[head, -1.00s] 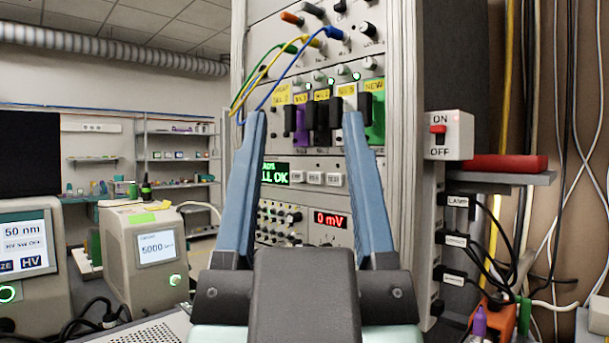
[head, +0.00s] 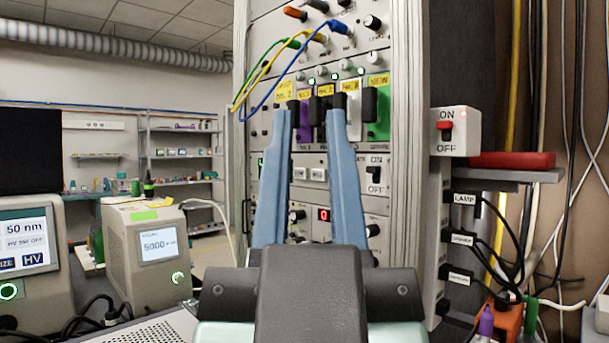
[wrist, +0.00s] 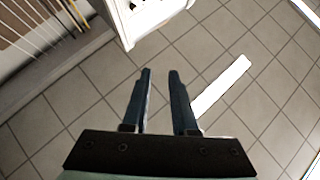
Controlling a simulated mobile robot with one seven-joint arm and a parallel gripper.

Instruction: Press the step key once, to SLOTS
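A row of small white keys (head: 318,174) sits on a panel of the instrument rack. Two show between my fingers in the head view; their lettering is too small to read, so I cannot tell which is the step key. The green text display left of them is almost wholly hidden behind my left finger. My gripper (head: 308,112) is partly open and empty, its two blue fingers pointing up in front of the rack. In the wrist view my gripper (wrist: 160,72) also shows a gap between the fingers, over tiled floor. No fingertip visibly touches a key.
Plug-in modules, including a green one (head: 377,105), and looped cables (head: 275,75) are above the keys. An ON/OFF switch box (head: 455,132) and a red object (head: 511,160) on a shelf are to the right. Bench instruments (head: 145,250) stand left.

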